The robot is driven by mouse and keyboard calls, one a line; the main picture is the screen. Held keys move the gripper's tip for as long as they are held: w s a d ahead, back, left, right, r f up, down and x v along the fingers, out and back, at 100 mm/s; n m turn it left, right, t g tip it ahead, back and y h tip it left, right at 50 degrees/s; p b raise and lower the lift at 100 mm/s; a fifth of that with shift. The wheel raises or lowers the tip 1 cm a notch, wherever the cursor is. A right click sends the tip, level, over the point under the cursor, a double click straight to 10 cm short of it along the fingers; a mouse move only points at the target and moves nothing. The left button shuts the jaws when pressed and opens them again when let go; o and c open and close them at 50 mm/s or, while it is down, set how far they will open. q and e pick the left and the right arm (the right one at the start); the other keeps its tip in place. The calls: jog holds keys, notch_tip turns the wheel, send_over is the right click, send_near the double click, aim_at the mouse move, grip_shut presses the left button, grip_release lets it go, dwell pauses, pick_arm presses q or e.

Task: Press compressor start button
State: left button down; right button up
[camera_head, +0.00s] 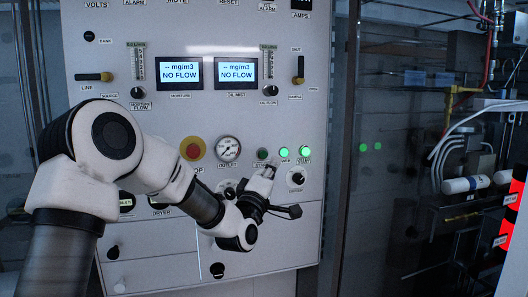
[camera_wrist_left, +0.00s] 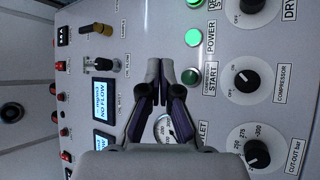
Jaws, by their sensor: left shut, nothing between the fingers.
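The compressor start button (camera_head: 262,154) is a dark green, unlit round button on the panel, left of two lit green buttons. My left gripper (camera_head: 269,167) is shut and empty, with its fingertips just below and close to this button in the head view. Contact cannot be told. In the left wrist view the shut fingertips (camera_wrist_left: 172,74) lie in front of the panel beside the START label (camera_wrist_left: 211,78), and the fingers cover part of that area. My right gripper is not in view.
The lit POWER button (camera_wrist_left: 193,38) and the black compressor knob (camera_wrist_left: 245,79) are close to the fingers. A red emergency stop (camera_head: 193,149) and the outlet gauge (camera_head: 228,149) sit to the left. Two displays (camera_head: 236,72) read NO FLOW. Pipes and cylinders (camera_head: 466,184) stand at the right.

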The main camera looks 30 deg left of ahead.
aim_at(263, 155)
pick_arm(q)
jog(key=shift+w+a+f+p, duration=0.1)
jog(key=shift+w+a+p, duration=0.15)
jog(key=shift+w+a, duration=0.85)
jog(key=shift+w+a+p, duration=0.2)
jog(key=shift+w+a, duration=0.65)
jog(key=shift+a, duration=0.3)
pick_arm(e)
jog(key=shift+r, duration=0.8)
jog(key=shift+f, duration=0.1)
pick_arm(q)
jog(key=shift+w+a, duration=0.1)
jog(key=shift+a, duration=0.1)
jog(key=shift+w+a, duration=0.1)
jog(key=shift+w, duration=0.05)
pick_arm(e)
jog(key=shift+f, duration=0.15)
pick_arm(q)
jog(key=shift+w+a+b, duration=0.3)
jog(key=shift+a+b, duration=0.1)
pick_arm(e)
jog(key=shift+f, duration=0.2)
pick_arm(q)
jog(key=shift+s+d+b, duration=0.45)
jog(key=shift+d+b, duration=0.05)
jog(key=shift+b, duration=0.05)
jog(key=shift+s+d, duration=0.15)
jog(key=shift+d, duration=0.05)
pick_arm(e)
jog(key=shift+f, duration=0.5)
